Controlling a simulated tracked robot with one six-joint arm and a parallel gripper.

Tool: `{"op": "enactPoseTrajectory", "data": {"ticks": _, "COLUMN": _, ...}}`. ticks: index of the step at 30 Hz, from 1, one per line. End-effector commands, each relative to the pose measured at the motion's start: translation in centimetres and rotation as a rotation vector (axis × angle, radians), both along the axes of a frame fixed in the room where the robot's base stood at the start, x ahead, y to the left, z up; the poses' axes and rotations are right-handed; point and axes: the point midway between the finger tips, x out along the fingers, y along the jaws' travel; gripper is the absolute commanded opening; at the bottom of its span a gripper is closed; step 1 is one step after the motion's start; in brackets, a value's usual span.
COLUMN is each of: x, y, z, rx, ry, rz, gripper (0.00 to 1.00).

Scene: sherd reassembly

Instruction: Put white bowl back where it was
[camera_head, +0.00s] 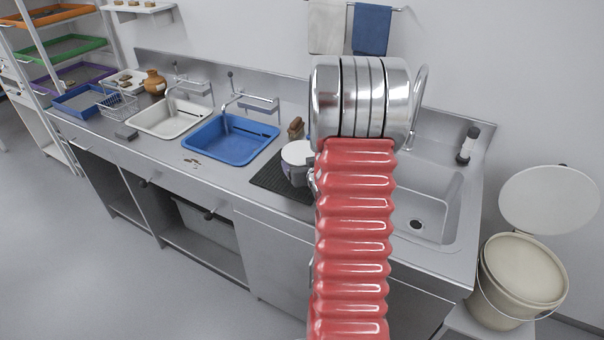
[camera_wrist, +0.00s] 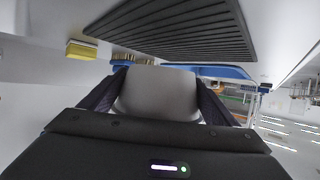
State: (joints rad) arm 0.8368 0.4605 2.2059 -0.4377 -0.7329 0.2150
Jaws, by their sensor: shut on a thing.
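The white bowl (camera_head: 298,152) shows in the head view just left of my red arm, over the dark ribbed mat (camera_head: 268,178). In the wrist view the white bowl (camera_wrist: 158,95) sits between the two dark fingers of my gripper (camera_wrist: 160,80), which is shut on it. The ribbed mat also shows in the wrist view (camera_wrist: 175,28), beyond the bowl. I cannot tell whether the bowl touches the mat. My arm hides part of the bowl and part of the counter in the head view.
A blue basin (camera_head: 230,140) and a white sink (camera_head: 170,118) lie to the left. A steel sink (camera_head: 435,205) lies to the right. A brush (camera_head: 296,128) stands behind the bowl. A yellow sponge (camera_wrist: 82,50) shows in the wrist view.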

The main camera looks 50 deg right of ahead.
Motion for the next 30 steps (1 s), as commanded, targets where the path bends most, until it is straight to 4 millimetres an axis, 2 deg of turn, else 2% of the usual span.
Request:
{"op": "enactPoseTrajectory", "data": {"ticks": 10, "x": 0.0, "y": 0.0, "z": -3.7, "rx": 0.002, "ry": 0.002, "rz": 0.0, "gripper": 0.56}}
{"op": "enactPoseTrajectory", "data": {"ticks": 24, "x": -0.1, "y": 0.0, "z": -4.2, "rx": 0.001, "ry": 0.001, "rz": -0.001, "gripper": 0.56}}
{"op": "enactPoseTrajectory", "data": {"ticks": 25, "x": -0.1, "y": 0.0, "z": -4.2, "rx": 0.001, "ry": 0.001, "rz": -0.001, "gripper": 0.84}}
{"op": "enactPoseTrajectory", "data": {"ticks": 30, "x": -0.1, "y": 0.0, "z": -4.2, "rx": 0.001, "ry": 0.001, "rz": -0.001, "gripper": 0.96}}
